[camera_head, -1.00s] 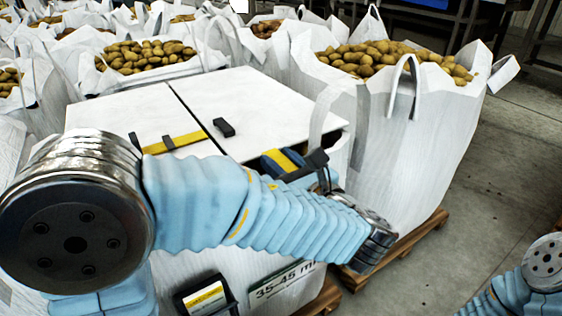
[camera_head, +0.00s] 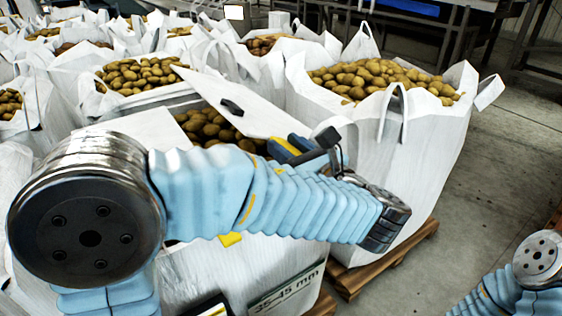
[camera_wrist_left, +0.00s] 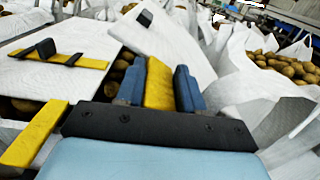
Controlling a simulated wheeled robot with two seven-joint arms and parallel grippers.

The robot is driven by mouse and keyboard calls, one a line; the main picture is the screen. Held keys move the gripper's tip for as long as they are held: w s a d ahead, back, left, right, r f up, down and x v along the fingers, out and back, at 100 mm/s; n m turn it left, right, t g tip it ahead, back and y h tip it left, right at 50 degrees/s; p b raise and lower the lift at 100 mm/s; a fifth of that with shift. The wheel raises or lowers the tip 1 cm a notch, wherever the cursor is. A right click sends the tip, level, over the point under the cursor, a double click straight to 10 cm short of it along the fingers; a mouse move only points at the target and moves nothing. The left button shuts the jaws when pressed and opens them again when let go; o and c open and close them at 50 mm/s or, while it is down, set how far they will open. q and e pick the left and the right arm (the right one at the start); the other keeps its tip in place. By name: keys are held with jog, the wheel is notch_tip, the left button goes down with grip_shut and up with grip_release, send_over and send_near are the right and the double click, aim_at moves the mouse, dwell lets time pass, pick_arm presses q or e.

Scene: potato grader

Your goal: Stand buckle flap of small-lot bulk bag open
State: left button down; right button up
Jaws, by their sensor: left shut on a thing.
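The small-lot bulk bag (camera_head: 250,268), a white bag with a "35-45 mm" label, stands in front of me, partly behind my left arm. Its buckle flap (camera_head: 255,118), a white panel with a black buckle (camera_head: 231,107), is tilted up, with potatoes (camera_head: 208,127) showing beneath it. My left gripper (camera_head: 288,147) is at the flap's near right edge. In the left wrist view its blue fingers (camera_wrist_left: 160,84) are shut on a yellow strap (camera_wrist_left: 159,82) below the raised flap (camera_wrist_left: 165,40). My right gripper is out of view.
The other flap (camera_wrist_left: 60,75), with a yellow strap and black buckle, lies flat on the left. A potato-filled bag (camera_head: 430,135) on a pallet stands close on the right. More filled bags stand behind. Concrete floor (camera_head: 500,160) is clear at right.

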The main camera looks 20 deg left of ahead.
pick_arm(q)
jog(key=shift+d+r, duration=0.1)
jog(key=c, duration=0.7)
grip_release()
